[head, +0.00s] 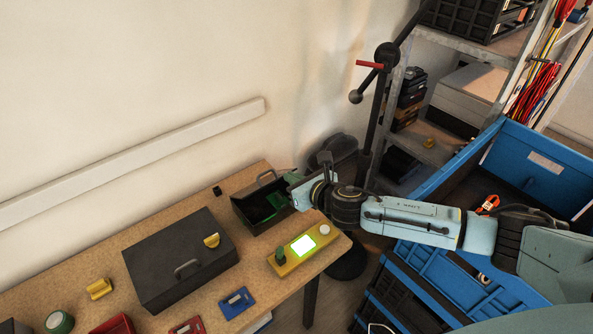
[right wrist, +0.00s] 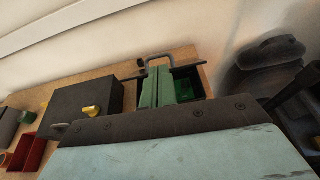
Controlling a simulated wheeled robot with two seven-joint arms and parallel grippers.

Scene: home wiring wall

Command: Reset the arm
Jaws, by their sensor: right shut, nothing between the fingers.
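My right arm reaches in from the right in the head view. Its gripper (head: 292,179) is over the right end of the workbench, beside and above the open black box (head: 249,217). In the right wrist view the two pale green fingers (right wrist: 160,76) are together, with nothing between them. They stand in front of the open box (right wrist: 206,78), which has a grey handle and something green inside. Whether the fingers touch the box I cannot tell. My left gripper is not in view.
The workbench (head: 75,300) also holds a closed black case (head: 170,262), a yellow device (head: 280,262) with a lit screen, and a blue item (head: 236,303). A dark stand (head: 374,120) rises behind my forearm. A blue crate (head: 535,150) and a shelf (head: 475,48) are at right.

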